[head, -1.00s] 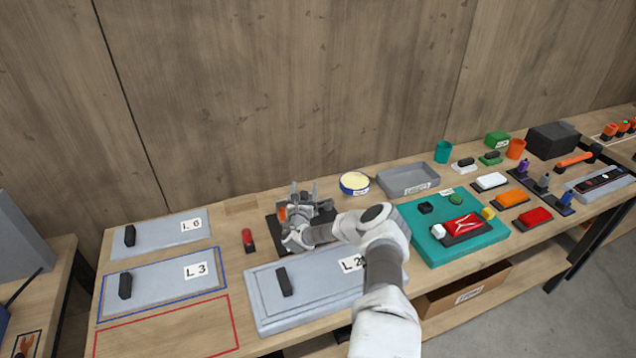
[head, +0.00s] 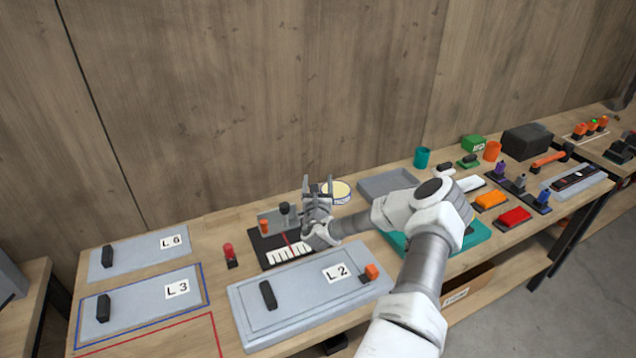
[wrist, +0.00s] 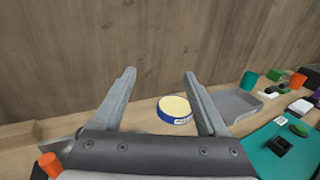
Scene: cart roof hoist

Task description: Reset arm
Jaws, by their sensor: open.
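My gripper (head: 318,188) is open and empty, with its fingers pointing up, above the bench near the black base (head: 262,247). In the wrist view my gripper (wrist: 160,84) shows two grey fingers spread wide, with nothing held between them. Beyond them stands a round blue tin with a cream top (wrist: 175,108); it also shows behind my gripper in the head view (head: 342,191). My forearm hides part of the teal board (head: 478,234).
Panels marked L 6 (head: 130,260), L 3 (head: 143,310) and L 2 (head: 300,300) lie on the bench. A red-topped peg (head: 229,252) and grey tray (head: 380,184) stand nearby. A wooden wall (head: 260,100) closes the back.

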